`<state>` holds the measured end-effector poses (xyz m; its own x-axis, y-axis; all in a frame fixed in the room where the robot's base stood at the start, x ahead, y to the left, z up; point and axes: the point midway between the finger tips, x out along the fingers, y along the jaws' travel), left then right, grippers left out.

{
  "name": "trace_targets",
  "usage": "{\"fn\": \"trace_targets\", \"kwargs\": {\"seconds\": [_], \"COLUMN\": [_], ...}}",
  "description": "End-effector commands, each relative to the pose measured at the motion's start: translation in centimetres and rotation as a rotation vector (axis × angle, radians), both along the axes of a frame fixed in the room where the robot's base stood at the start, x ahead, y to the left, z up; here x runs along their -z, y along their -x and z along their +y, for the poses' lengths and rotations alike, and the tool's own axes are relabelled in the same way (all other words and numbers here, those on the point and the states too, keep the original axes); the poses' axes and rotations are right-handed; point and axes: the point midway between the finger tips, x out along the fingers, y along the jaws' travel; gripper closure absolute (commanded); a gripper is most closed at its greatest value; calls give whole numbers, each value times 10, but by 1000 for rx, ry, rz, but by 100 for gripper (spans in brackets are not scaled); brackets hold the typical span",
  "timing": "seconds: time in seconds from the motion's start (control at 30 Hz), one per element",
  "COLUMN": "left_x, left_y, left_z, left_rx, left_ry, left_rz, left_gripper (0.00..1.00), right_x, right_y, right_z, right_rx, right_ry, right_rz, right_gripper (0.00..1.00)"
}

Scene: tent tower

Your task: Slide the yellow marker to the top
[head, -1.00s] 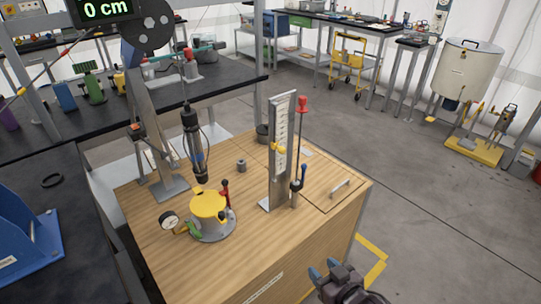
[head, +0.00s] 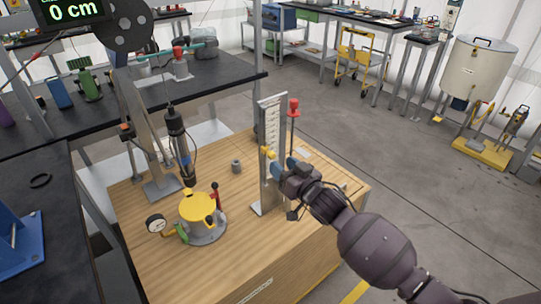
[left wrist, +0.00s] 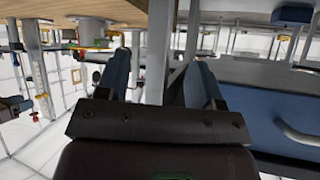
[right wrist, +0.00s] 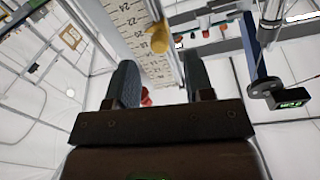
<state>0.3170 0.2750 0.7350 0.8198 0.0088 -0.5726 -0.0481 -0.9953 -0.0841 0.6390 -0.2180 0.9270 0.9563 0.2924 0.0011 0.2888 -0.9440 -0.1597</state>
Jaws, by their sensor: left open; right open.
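The yellow marker (head: 267,153) sits about halfway up an upright metal scale (head: 272,125) on the wooden bench. In the right wrist view the marker (right wrist: 158,38) shows on the scale's edge, ahead of the gap between my fingers. My right gripper (head: 283,168) is open, close to the marker on its lower right, with nothing between its fingers. Whether a finger touches the marker cannot be told. My left gripper (left wrist: 160,75) is open and empty, seen only in its own wrist view, away from the scale.
A red-topped rod (head: 294,108) stands just right of the scale, partly behind my right gripper. A yellow-topped round device (head: 198,207) with a dial gauge (head: 156,223) is to the left. A hanging cylinder (head: 178,145) is above it. A display (head: 72,10) reads 0 cm.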

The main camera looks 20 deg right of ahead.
Motion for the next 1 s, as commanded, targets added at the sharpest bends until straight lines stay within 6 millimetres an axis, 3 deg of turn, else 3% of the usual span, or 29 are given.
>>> {"fn": "trace_targets", "kwargs": {"seconds": [0.2, 0.4, 0.83, 1.0], "left_x": [0, 3, 3, 3], "left_y": [-2, -3, -4, -4], "left_z": [-1, -1, -1, -1], "left_rx": [2, 4, 5, 5], "left_ry": [0, 0, 0, 0], "left_rz": [-6, -4, -3, -3], "left_gripper": [39, 39, 39, 39], "right_x": [2, 2, 0, 0], "right_y": [-34, -53, -60, -60], "right_z": [11, 17, 19, 19], "right_rx": [0, 0, 0, 0], "right_ry": [1, 1, 1, 1], "right_rz": [1, 2, 0, 0], "right_gripper": [52, 52, 52, 77]}}
